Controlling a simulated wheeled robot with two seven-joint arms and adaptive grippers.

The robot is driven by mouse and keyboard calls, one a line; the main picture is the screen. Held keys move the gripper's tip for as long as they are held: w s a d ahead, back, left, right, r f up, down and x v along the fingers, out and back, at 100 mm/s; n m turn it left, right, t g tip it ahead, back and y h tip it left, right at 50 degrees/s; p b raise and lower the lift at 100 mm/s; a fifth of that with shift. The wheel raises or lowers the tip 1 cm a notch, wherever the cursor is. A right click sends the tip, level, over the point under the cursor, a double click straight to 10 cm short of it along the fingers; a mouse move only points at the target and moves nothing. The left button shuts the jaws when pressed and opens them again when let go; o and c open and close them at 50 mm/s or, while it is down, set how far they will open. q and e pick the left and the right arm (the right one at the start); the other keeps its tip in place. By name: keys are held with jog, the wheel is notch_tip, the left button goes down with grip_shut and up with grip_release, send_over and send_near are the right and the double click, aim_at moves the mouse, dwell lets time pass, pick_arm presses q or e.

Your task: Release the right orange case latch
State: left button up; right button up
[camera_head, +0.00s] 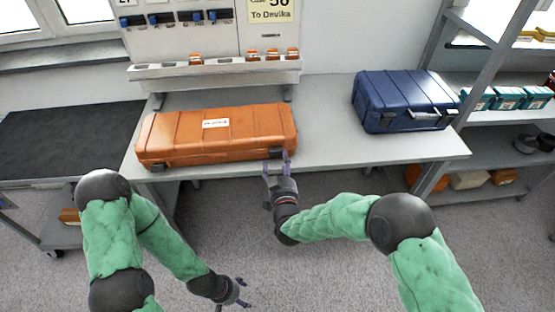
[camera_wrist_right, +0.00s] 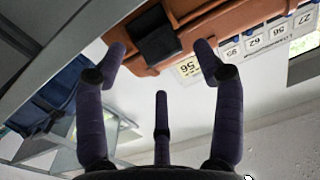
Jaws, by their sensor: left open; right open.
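The orange case (camera_head: 180,138) lies closed on the grey table, with a white label on its lid. Its right latch (camera_head: 276,154) is a dark block on the front face near the right end; it also shows in the right wrist view (camera_wrist_right: 156,42). A left latch (camera_head: 158,167) shows near the other end. My right gripper (camera_head: 277,165) is open at the right latch, with its fingers on either side of it in the right wrist view (camera_wrist_right: 160,48). I cannot tell whether they touch it. My left gripper (camera_head: 238,294) is open and empty, low over the floor.
A blue case (camera_head: 400,100) stands at the right of the grey table (camera_head: 330,150). Behind is a panel with blue and orange parts and a sign (camera_head: 270,10). A shelf rack (camera_head: 470,70) with boxes stands right. The table between the cases is clear.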

aim_at(277, 154)
jog(key=shift+w+b, duration=0.5)
jog(key=shift+w, duration=1.45)
jog(key=shift+c, duration=0.3)
jog(key=c, duration=1.2)
